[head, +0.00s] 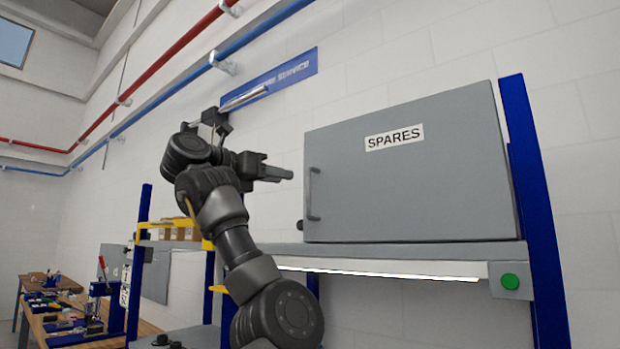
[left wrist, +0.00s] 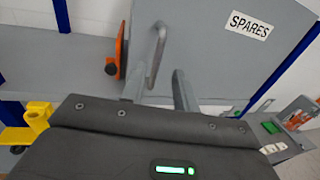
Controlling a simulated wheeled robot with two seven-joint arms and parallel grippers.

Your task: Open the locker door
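The grey locker (head: 420,185) has a flat door with a white SPARES label (head: 394,137), and the door looks shut. Its grey bar handle (head: 313,195) is upright near the door's left edge. My left gripper (head: 284,173) is just left of the handle in the head view, with a small gap in the picture. In the left wrist view my left gripper (left wrist: 159,88) has its two fingers apart, with the handle (left wrist: 157,52) showing ahead between them. I cannot tell whether the handle is within the fingers' reach. My right gripper is not in view.
The locker stands on a grey shelf (head: 390,256) between blue posts (head: 533,200). A green button (head: 510,281) is at the shelf's right end. An orange and dark object (left wrist: 121,52) is beside the locker.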

